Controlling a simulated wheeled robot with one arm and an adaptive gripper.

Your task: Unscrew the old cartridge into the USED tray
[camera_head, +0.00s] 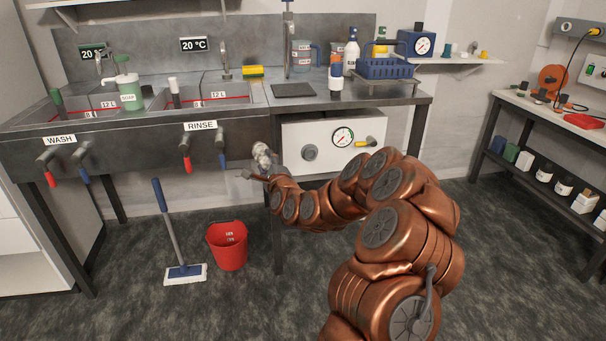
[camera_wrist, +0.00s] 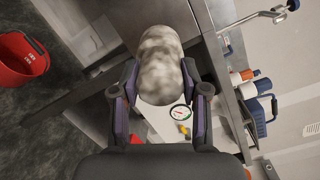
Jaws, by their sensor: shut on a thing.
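A mottled grey-white cartridge (camera_wrist: 160,62) with a rounded end is between the two fingers of my gripper (camera_wrist: 160,84) in the wrist view. My gripper is shut on it. In the head view the cartridge (camera_head: 262,154) shows small at the tip of my gripper (camera_head: 260,170), in front of the bench below the RINSE sink, left of a white panel (camera_head: 292,134). The panel carries a round gauge, a grey round fitting and a yellow-handled valve. I cannot make out a tray marked USED in either view.
The steel bench (camera_head: 265,103) has its front edge just above my gripper. Red and blue tap levers (camera_head: 186,163) hang to the left. A red bucket (camera_head: 227,248) and a mop (camera_head: 185,272) stand on the floor. The floor at right is clear.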

